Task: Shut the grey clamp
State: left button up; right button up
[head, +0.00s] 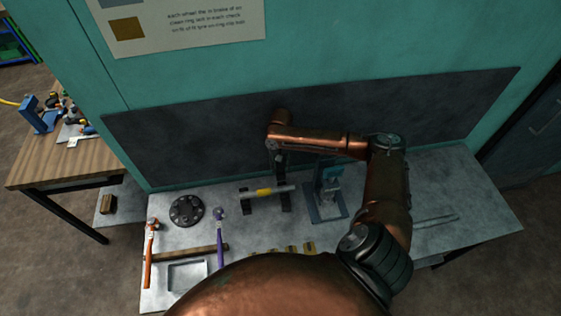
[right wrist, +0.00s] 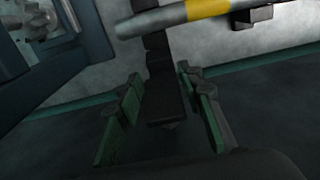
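A light grey bar with a yellow band (head: 264,191) lies across dark supports on the bench; it also shows in the right wrist view (right wrist: 208,10). A dark grey upright piece, seemingly the clamp's arm (right wrist: 163,95), rises at the bar's right part. My right gripper (right wrist: 162,115) is open, its green-padded fingers on either side of this dark piece, with visible gaps. In the head view the right gripper (head: 279,158) is small and partly hidden by its own arm, above the bar's right end. Whether the fingers touch the clamp cannot be told. My left gripper is out of view.
A blue-grey fixture (head: 328,190) stands close to the right of the bar. A black round flange (head: 187,211), an orange hammer (head: 149,252), a purple hammer (head: 220,238) and a shallow tray (head: 187,275) lie left. A dark panel (head: 400,110) stands behind.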

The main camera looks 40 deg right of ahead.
jog(key=shift+s+a+f+p, duration=0.15)
jog(key=shift+s+a+p, duration=0.35)
jog(key=shift+s+p, duration=0.4)
jog(key=shift+s+a+f+p, duration=0.15)
jog(key=shift+s+a+p, duration=0.3)
jog(key=shift+s+p, duration=0.5)
jog(key=shift+s+a+f+p, duration=0.15)
jog(key=shift+s+a+p, duration=0.35)
jog(key=shift+s+p, duration=0.4)
jog(key=shift+o, duration=0.3)
jog(key=o, duration=0.5)
jog(key=shift+w+r, duration=0.1)
jog(key=shift+r, duration=0.05)
notch_tip(320, 180, up, 12)
jog(key=shift+f, duration=0.2)
